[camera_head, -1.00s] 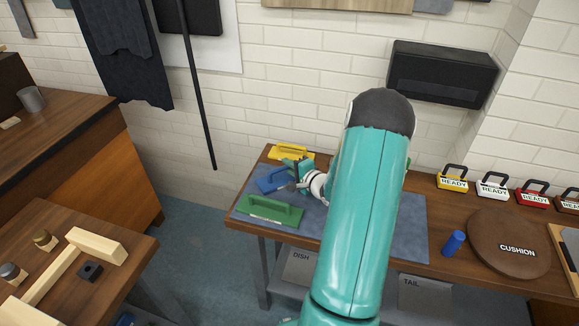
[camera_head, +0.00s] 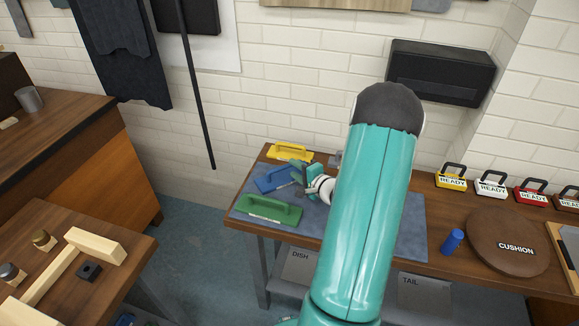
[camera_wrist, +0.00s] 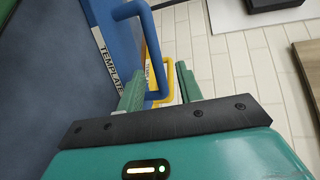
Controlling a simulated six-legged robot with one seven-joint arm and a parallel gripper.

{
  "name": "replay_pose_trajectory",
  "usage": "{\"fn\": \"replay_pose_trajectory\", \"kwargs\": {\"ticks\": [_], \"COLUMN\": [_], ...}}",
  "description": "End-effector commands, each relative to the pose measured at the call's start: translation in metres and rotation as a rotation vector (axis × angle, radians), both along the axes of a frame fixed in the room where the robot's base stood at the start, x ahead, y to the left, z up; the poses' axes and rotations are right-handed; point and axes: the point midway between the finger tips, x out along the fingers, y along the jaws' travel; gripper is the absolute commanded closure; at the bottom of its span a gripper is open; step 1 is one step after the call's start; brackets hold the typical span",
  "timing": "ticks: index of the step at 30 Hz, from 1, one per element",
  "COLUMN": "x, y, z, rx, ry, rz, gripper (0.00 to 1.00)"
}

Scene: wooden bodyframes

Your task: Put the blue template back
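The blue template (camera_head: 268,181), a flat board with a loop handle, lies on the grey-blue mat between the yellow and green templates. In the wrist view the blue template (camera_wrist: 100,25) fills the upper left, with a label reading TEMPLATE and its blue handle standing out. My gripper (camera_head: 299,176) is at the right end of the blue template. In the wrist view my gripper (camera_wrist: 158,82) has its green fingers apart, and the lower part of the blue handle shows between them. No grip on the handle is visible; contact is unclear.
The yellow template (camera_head: 290,152) lies behind and the green template (camera_head: 270,210) in front, both close by. The mat (camera_head: 408,225) is bare at right. A blue cylinder (camera_head: 452,241) and a round brown cushion (camera_head: 508,240) stand further right. A brick wall backs the bench.

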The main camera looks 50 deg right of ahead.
Motion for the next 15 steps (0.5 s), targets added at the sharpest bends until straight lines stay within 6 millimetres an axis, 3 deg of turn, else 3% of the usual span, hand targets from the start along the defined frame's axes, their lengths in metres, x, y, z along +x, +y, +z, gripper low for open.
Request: {"fn": "replay_pose_trajectory", "kwargs": {"ticks": [6, 15], "x": [-0.048, -0.076], "y": [0.005, 0.01], "z": [0.01, 0.015], "rx": [-0.001, 0.0], "ry": [0.0, -0.001], "rz": [-0.003, 0.0], "gripper": [0.64, 0.64]}}
